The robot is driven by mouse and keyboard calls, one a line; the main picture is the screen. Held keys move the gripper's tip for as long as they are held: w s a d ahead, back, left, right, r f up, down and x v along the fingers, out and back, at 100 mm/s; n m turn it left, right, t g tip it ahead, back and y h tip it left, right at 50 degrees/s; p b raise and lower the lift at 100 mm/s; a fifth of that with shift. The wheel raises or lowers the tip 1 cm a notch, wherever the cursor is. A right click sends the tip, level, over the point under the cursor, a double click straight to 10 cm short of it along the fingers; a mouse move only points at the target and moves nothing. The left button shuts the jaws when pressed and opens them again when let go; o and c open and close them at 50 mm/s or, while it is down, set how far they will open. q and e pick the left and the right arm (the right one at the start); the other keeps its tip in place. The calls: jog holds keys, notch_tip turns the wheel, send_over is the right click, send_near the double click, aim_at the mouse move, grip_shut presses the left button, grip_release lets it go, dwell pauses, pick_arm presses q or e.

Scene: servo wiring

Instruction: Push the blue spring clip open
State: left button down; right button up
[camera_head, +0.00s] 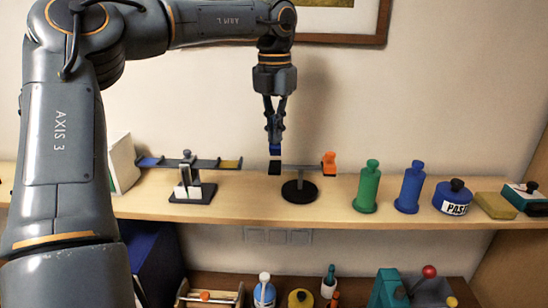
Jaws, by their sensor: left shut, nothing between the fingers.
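A small dark-blue piece (275,150), which looks like the blue spring clip, is at the left end of a thin bar held by a stand with a black round base (300,192). An orange clip (329,163) is at the bar's right end. My left gripper (274,138) points straight down right above the blue clip, shut and empty. Its fingertips appear to meet the clip's top; I cannot tell whether they touch. The fingers hide part of the clip, and its opening cannot be made out. My right gripper is not in view.
Left of the stand, a balance-like bar (205,164) has blue and yellow ends. To the right on the wooden shelf (330,207) are a green bottle (368,188), a blue bottle (410,189) and a paste jar (453,198). A lower shelf holds several items.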

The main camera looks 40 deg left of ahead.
pick_arm(q)
jog(key=shift+w+a+f, duration=0.2)
jog(key=shift+w+a, duration=0.25)
jog(key=shift+w+r, duration=0.2)
jog(key=shift+r, duration=0.55)
jog(key=shift+s+d+r, duration=0.15)
jog(key=shift+s+r, duration=0.05)
jog(key=shift+r, duration=0.4)
jog(key=shift+s+d+r, duration=0.25)
jog(key=shift+s+r, duration=0.15)
jog(key=shift+s, duration=0.05)
jog(key=shift+w+a+f, duration=0.1)
jog(key=shift+w+a, duration=0.05)
jog(key=shift+w, duration=0.1)
